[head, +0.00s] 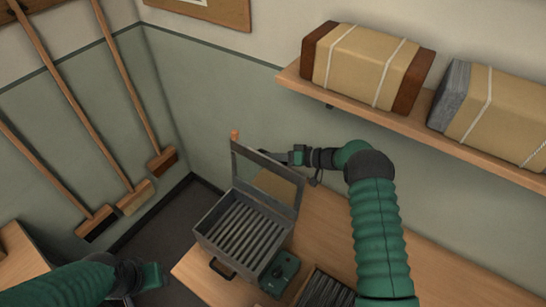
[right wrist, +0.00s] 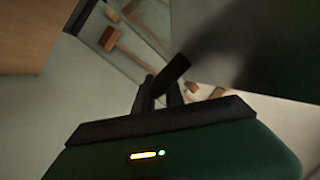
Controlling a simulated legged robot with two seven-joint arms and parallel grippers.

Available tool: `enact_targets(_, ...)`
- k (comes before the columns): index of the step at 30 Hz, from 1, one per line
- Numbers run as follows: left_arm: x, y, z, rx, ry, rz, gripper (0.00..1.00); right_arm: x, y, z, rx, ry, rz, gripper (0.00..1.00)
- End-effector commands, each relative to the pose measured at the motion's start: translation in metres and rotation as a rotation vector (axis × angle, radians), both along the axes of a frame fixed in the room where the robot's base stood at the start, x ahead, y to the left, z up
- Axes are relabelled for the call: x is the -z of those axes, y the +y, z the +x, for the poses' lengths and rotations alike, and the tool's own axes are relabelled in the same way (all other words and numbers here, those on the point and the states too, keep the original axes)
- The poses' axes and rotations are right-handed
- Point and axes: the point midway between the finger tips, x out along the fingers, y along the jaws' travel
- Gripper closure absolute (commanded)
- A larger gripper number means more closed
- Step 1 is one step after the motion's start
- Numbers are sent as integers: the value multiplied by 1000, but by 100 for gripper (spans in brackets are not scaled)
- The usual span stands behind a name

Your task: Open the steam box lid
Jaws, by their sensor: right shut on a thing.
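The grey metal steam box (head: 212,232) stands on the bench, with a slatted rack showing inside. Its lid (head: 268,160) is a framed panel standing steeply up at the box's back edge, so the box is open. My right gripper (head: 281,157) is at the lid's upper edge and shut on it. In the right wrist view, the right fingers (right wrist: 160,95) close around a dark bar (right wrist: 176,68), seemingly the lid's handle; the exact contact is unclear. My left gripper (head: 160,275) is low at the left, away from the box; its finger opening is too small to judge.
A green control unit (head: 281,273) and a dark ribbed tray (head: 325,290) are beside the box. The bench (head: 420,280) is clear at right. A wall shelf (head: 400,121) carries wrapped bundles. Brooms (head: 130,110) hang on the left wall.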

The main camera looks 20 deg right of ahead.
Motion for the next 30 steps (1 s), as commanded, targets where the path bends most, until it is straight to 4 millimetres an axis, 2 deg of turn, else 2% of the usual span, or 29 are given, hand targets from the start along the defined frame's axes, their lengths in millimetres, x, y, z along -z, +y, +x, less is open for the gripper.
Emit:
enact_targets(6, 0, 0, 0, 0, 0, 0, 58, 1, 0, 0, 0, 1, 1, 100)
enact_targets(7, 0, 0, 0, 0, 0, 0, 58, 1, 0, 0, 0, 1, 1, 82)
enact_targets(11, 0, 0, 0, 0, 0, 0, 58, 0, 0, 0, 0, -1, 1, 65)
enact_targets(22, 1, 0, 0, 0, 0, 0, 58, -1, -2, -1, 1, -3, 0, 64)
enact_targets(26, 11, 0, 0, 0, 0, 0, 58, -3, -17, -10, 2, -3, 0, 64)
enact_targets(30, 23, 0, 0, 0, 0, 0, 58, -10, -40, -27, 4, -3, 0, 64)
